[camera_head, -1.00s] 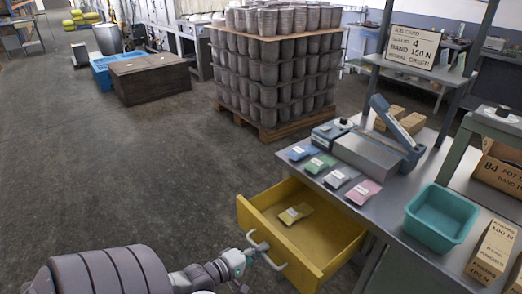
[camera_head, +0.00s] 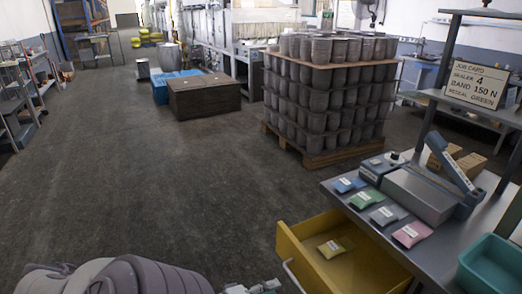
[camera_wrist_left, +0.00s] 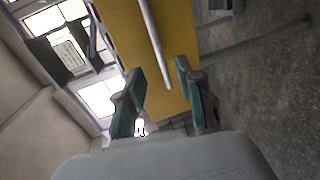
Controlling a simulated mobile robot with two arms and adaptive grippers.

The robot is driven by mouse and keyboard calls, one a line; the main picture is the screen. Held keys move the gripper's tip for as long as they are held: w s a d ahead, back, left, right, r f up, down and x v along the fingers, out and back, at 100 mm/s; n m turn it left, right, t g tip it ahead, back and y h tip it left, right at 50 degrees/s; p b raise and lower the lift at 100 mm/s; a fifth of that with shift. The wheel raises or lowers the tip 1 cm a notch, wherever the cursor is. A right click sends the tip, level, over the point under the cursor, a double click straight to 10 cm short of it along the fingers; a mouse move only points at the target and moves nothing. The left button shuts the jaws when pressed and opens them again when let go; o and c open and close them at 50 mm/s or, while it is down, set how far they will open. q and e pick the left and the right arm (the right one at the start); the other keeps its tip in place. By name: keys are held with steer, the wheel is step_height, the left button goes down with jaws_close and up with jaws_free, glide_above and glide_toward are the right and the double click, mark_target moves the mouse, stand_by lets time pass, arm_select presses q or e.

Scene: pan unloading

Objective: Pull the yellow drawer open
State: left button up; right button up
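The yellow drawer (camera_head: 300,262) stands pulled out from under the workbench in the head view, with a yellow packet (camera_head: 335,247) inside. My left gripper (camera_head: 255,288) is just left of the handle and partly out of the frame. In the left wrist view, my gripper's two green-padded fingers (camera_wrist_left: 158,97) are apart and empty. The handle (camera_wrist_left: 154,42) and yellow drawer front (camera_wrist_left: 182,35) lie beyond the fingertips. My right gripper is not in view.
The workbench (camera_head: 440,250) carries a sealer (camera_head: 420,195), several coloured packets and a teal bin (camera_head: 492,268). A pallet stack of grey pots (camera_head: 325,100) stands behind. A brown crate (camera_head: 205,97) stands farther left. The floor left of the drawer is clear.

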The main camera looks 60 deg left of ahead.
arm_select(q)
steer(key=shift+v, duration=1.5)
